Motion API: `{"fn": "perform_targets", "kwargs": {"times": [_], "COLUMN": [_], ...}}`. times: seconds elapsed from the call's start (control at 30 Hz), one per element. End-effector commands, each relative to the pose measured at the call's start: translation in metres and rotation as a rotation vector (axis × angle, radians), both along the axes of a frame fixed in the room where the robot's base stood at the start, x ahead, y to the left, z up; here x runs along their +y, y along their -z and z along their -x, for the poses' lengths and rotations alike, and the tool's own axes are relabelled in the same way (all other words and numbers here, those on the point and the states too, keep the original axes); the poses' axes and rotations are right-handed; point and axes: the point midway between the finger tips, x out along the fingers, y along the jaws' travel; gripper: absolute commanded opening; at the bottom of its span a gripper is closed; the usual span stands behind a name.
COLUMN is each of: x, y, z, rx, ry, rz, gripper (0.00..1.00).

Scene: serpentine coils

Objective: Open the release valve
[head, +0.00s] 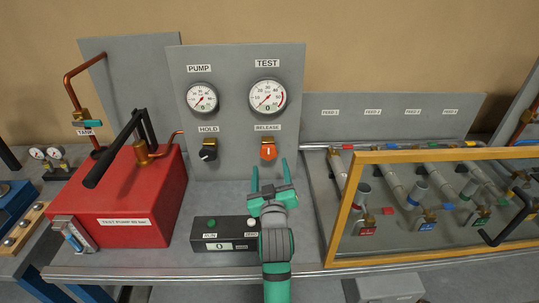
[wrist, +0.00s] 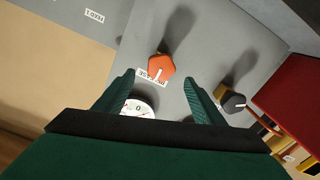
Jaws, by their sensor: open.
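The release valve is an orange knob (head: 268,152) with a white mark, under the RELEASE label on the upright grey panel (head: 235,100). In the wrist view the orange knob (wrist: 161,66) shows beyond and between my fingertips, apart from them. My gripper (head: 270,178) is green, open and empty, just below and in front of the knob in the head view. It also shows in the wrist view (wrist: 158,85). The white mark on the knob looks roughly upright in the head view. The TEST gauge (head: 267,95) above it has its needle at the low end.
A black HOLD knob (head: 208,150) sits left of the orange one, below the PUMP gauge (head: 202,98). A red test pump (head: 130,200) with a black lever stands at left. A black counter box (head: 223,232) lies below. A yellow-framed clear guard (head: 345,210) is at right.

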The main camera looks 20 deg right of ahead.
Motion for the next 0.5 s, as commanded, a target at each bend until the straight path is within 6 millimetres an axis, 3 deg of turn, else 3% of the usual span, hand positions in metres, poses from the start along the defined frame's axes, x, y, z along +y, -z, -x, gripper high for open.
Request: {"fn": "perform_targets", "kwargs": {"times": [0.2,0.5], "x": [-0.011,-0.022], "y": [0.0,0.0], "z": [-0.038,-0.067], "rx": [0.001,0.0], "ry": [0.0,0.004], "rz": [0.002,0.0], "gripper": [0.63,0.63]}}
